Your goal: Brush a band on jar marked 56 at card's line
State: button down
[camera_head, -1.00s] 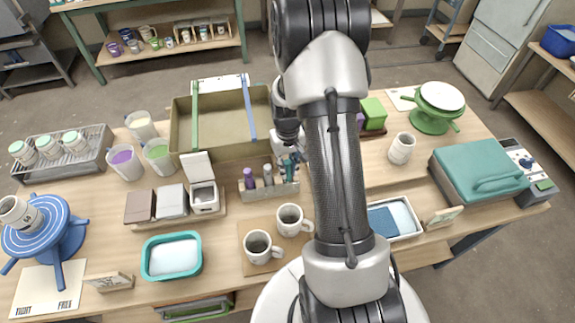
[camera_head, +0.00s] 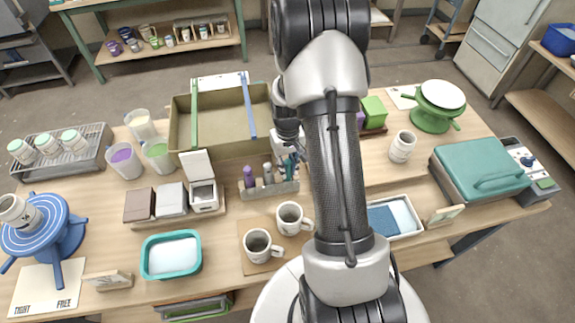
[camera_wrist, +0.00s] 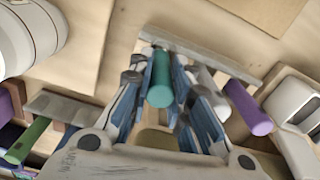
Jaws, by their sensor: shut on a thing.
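My gripper (camera_wrist: 165,95) is shut on a teal brush handle (camera_wrist: 160,80) in the wrist view. In the head view my gripper (camera_head: 288,165) is at the rack, partly hidden by my arm. Another marked pale jar (camera_head: 402,147) stands on the table at right. Their numbers are too small to read. A small standing card (camera_head: 108,281) is at front left, another (camera_head: 445,215) at right.
Two mugs (camera_head: 258,246) stand on a board in front of the rack. A teal tub (camera_head: 171,256), glaze buckets (camera_head: 126,163) and a large olive bin (camera_head: 235,150) are to the left. A green turntable (camera_head: 435,106) and teal case (camera_head: 480,170) are at right.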

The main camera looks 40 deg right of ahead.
jog(key=c, duration=1.4)
grip_release()
jog(key=shift+o, duration=0.2)
jog(key=o, duration=0.4)
jog(key=shift+c, duration=0.2)
jog(key=shift+r, duration=0.1)
jog(key=shift+r+p, duration=2.5)
jog(key=shift+r, duration=0.95)
